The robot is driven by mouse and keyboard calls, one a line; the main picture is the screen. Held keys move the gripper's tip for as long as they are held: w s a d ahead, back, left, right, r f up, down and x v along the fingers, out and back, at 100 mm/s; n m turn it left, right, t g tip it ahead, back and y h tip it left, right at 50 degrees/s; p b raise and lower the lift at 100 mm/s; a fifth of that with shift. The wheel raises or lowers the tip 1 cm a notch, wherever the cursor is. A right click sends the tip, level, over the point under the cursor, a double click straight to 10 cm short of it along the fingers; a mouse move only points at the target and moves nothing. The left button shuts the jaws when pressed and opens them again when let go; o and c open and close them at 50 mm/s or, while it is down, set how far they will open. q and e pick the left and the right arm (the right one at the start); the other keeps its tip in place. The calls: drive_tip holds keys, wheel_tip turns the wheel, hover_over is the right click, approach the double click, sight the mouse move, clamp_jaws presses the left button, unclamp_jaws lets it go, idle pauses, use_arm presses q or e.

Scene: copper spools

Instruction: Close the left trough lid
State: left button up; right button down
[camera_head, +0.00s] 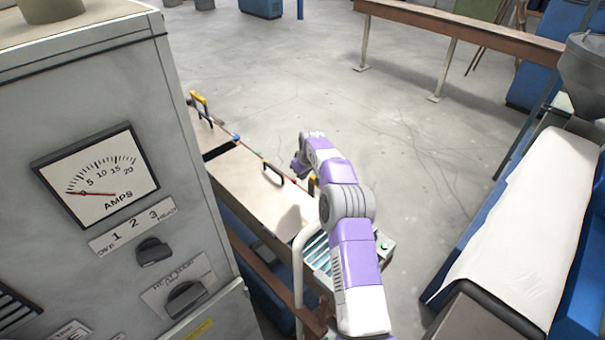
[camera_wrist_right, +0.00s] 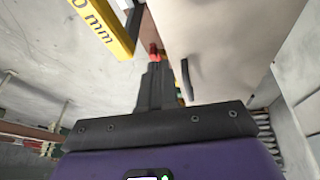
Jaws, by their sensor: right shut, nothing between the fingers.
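A long trough with flat beige lids runs beside the grey cabinet in the head view. The nearer lid (camera_head: 250,190) lies flat and has a black handle (camera_head: 272,174) at its right edge. A farther beige panel (camera_head: 203,138) lies beyond a dark gap (camera_head: 218,150); I cannot tell which lid is the left one. My right gripper (camera_head: 298,168) is near the black handle. In the right wrist view its fingers (camera_wrist_right: 154,82) are shut and empty, beside the beige panel (camera_wrist_right: 220,40) and black handle (camera_wrist_right: 187,78). My left gripper is out of view.
The grey cabinet with an AMPS dial (camera_head: 97,175) blocks the left side. A yellow bar marked in mm (camera_wrist_right: 105,25) is close in the wrist view. A bench with a white sheet (camera_head: 520,220) stands at right. The floor between is clear.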

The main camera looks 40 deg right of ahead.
drive_tip(key=s+d+r+p, duration=0.2)
drive_tip(key=d+r+p, duration=0.2)
drive_tip(key=d+r, duration=0.3)
wheel_tip(320, 180, up, 4)
drive_tip(key=shift+f+p, duration=0.15)
drive_tip(key=shift+p, duration=0.15)
drive_tip(key=shift+s, duration=0.1)
